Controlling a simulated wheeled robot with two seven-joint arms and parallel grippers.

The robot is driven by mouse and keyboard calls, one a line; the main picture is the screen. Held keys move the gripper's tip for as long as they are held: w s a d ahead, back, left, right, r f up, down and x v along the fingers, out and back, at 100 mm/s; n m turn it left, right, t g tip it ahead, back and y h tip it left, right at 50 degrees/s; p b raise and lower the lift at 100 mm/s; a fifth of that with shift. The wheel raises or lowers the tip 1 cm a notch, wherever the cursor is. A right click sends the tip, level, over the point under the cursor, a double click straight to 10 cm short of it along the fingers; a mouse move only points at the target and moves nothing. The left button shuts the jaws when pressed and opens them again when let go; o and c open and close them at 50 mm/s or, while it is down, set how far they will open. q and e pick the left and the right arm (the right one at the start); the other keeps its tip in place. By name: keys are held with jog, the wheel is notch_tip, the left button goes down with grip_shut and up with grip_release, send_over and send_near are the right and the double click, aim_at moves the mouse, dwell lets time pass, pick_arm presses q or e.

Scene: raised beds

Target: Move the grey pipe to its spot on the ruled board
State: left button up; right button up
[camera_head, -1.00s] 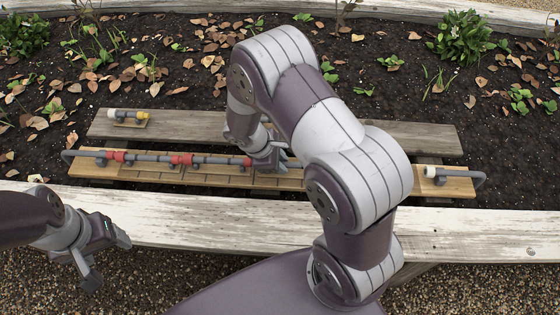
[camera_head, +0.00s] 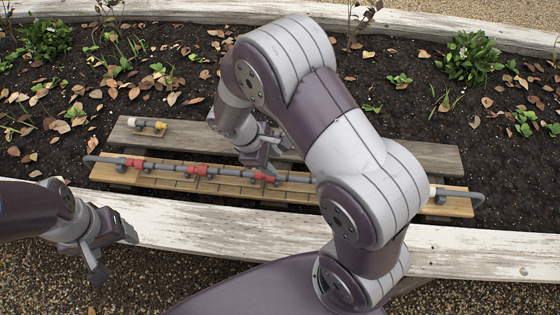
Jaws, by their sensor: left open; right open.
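The ruled board (camera_head: 225,187) is a long light-wood plank with dark lines. A run of grey pipework with several red fittings lies along its left and middle. A grey pipe (camera_head: 296,179) shows to the right of the rightmost red fitting (camera_head: 262,177) and passes behind my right arm, so its far end is hidden. My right gripper (camera_head: 260,161) is open, just above that red fitting; I cannot tell whether it touches. My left gripper (camera_head: 115,255) is open and empty over the gravel at the lower left, away from the board.
A grey elbow pipe with a white end (camera_head: 455,193) sits at the board's right end. A white timber edge (camera_head: 190,222) runs in front. Dark soil lies beyond.

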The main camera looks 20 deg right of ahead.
jog(key=s+r+m+t+y, duration=0.2)
jog(key=s+r+m+y, duration=0.2)
jog(key=s+r+m, duration=0.4)
jog(key=shift+s+m+y, duration=0.3)
jog(key=shift+s+m, duration=0.2)
jog(key=shift+m, duration=0.7)
jog(key=shift+a, duration=0.1)
